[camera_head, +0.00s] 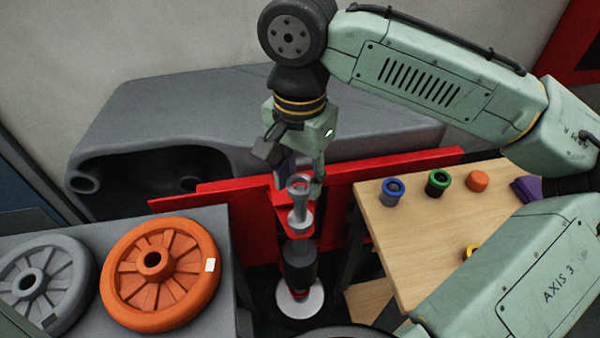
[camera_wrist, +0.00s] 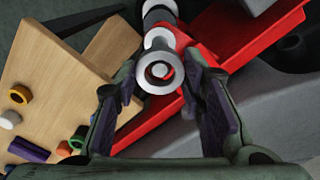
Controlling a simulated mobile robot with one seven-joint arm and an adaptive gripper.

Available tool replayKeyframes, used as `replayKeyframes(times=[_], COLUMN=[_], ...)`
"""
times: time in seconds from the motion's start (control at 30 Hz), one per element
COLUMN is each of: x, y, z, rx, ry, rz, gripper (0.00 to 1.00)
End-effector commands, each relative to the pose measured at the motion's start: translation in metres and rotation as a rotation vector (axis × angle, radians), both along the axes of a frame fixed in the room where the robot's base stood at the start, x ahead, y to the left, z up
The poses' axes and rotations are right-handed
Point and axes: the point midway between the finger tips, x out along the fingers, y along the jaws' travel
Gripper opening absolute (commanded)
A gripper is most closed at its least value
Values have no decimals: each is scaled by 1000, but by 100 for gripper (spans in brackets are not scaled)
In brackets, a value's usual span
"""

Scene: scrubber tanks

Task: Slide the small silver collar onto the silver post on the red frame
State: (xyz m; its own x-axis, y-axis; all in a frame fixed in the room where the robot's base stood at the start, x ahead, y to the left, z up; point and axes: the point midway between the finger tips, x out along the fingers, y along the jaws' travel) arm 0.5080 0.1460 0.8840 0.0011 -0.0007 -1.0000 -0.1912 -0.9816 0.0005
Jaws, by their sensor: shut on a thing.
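The small silver collar (camera_head: 298,182) is held between the fingertips of my gripper (camera_head: 301,187). In the wrist view the collar (camera_wrist: 143,76) is a ring seen nearly end-on between the two fingers of my gripper (camera_wrist: 160,73). The silver post (camera_head: 300,207) stands upright on the red frame (camera_head: 390,166), with a wider flange at its foot. The collar lines up with the top of the post in the head view. I cannot tell whether it is around the post's tip or just above it. The red frame (camera_wrist: 262,38) also shows in the wrist view.
A wooden table (camera_head: 415,235) at the right bears several coloured rings and caps, among them a blue ring (camera_head: 393,191) and a green ring (camera_head: 437,182). An orange wheel (camera_head: 130,257) and a grey wheel (camera_head: 70,290) lie at the left. A dark grey tank (camera_head: 250,105) stands behind.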

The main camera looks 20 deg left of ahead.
Motion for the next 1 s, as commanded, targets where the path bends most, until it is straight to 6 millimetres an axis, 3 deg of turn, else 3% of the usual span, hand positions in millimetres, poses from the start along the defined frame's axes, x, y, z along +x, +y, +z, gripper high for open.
replayKeyframes(times=[0.97, 1.0], x=[0, 0], y=[0, 0], z=[-18, -18], rx=[0, 0], ry=[0, 0], rz=[0, 0], gripper=[6, 37])
